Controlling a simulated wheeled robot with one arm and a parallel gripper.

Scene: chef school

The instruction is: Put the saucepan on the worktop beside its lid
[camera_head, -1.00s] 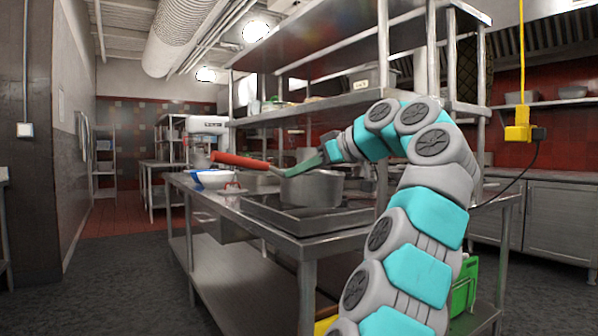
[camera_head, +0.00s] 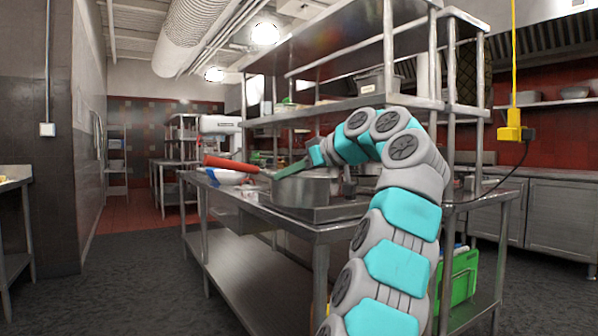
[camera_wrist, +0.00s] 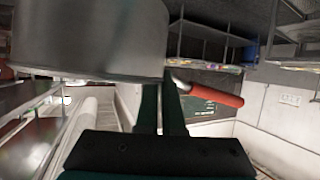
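The saucepan (camera_head: 301,188) is grey metal with a red-ended handle (camera_head: 231,163) pointing left. My gripper (camera_head: 291,168) has its green fingers shut on the handle close to the pan's rim. In the wrist view the pan (camera_wrist: 90,40) fills the upper left, and the red grip (camera_wrist: 216,95) sticks out right of the fingers (camera_wrist: 160,108). The pan appears level, in front of or above the steel worktop (camera_head: 326,234); the head view does not settle whether it touches anything. I cannot make out the lid.
A shallow steel tray (camera_head: 310,213) lies on the worktop behind the pan. Shelves (camera_head: 330,108) overhang the worktop. A green crate (camera_head: 461,278) sits below. Floor at left is clear.

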